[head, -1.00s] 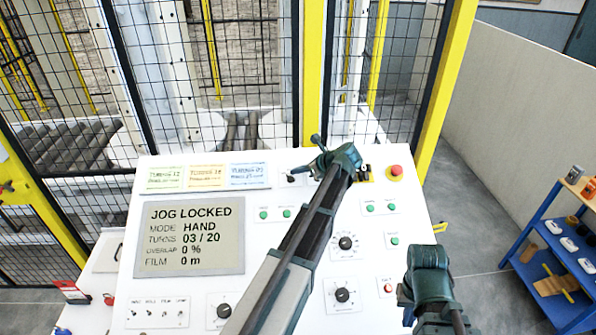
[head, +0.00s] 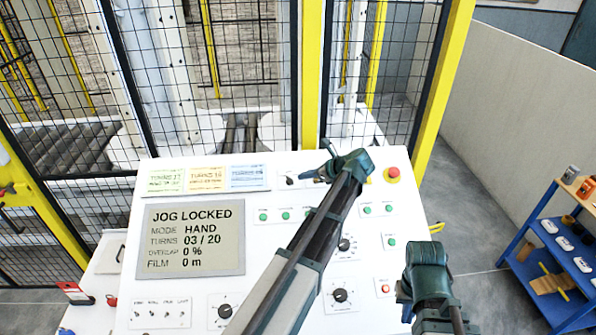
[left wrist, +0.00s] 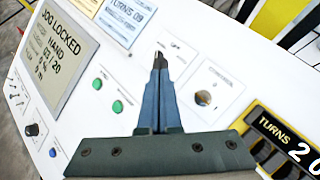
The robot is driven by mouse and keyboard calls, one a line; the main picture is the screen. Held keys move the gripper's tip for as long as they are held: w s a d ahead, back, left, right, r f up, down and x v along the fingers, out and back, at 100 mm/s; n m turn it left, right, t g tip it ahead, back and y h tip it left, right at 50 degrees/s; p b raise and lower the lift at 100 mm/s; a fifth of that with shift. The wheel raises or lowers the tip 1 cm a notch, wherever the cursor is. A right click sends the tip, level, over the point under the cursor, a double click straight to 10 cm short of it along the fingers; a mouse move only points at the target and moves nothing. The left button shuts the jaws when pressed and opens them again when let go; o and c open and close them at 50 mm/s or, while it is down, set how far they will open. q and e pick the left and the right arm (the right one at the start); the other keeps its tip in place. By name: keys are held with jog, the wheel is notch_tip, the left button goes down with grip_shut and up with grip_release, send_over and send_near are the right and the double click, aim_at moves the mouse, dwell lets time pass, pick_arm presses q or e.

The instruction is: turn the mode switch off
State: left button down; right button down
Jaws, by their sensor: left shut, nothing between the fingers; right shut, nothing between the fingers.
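The white sloped panel carries a small dark switch (head: 290,180) below the blue-lettered card, which I take to be the mode switch; its setting is too small to read. The panel screen (head: 194,238) reads JOG LOCKED, MODE HAND. My left gripper (head: 312,175) is just right of that switch, fingers pointing left. In the left wrist view its shut, empty fingers (left wrist: 158,62) cover part of a small labelled plate; a dark bit shows at their tips, and I cannot tell whether they touch it. My right gripper (head: 405,301) is shut and empty at the panel's lower right.
A brass-coloured round switch (left wrist: 204,98) and green buttons (left wrist: 117,107) lie close to my left fingers. Mesh fencing stands behind; a blue shelf (head: 560,255) is at right.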

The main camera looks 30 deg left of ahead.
pick_arm(q)
jog(key=w+p+v, duration=0.1)
jog(key=p+v, duration=0.3)
jog(key=v, duration=0.4)
jog(key=shift+d+r, duration=0.2)
jog(key=shift+r, duration=0.1)
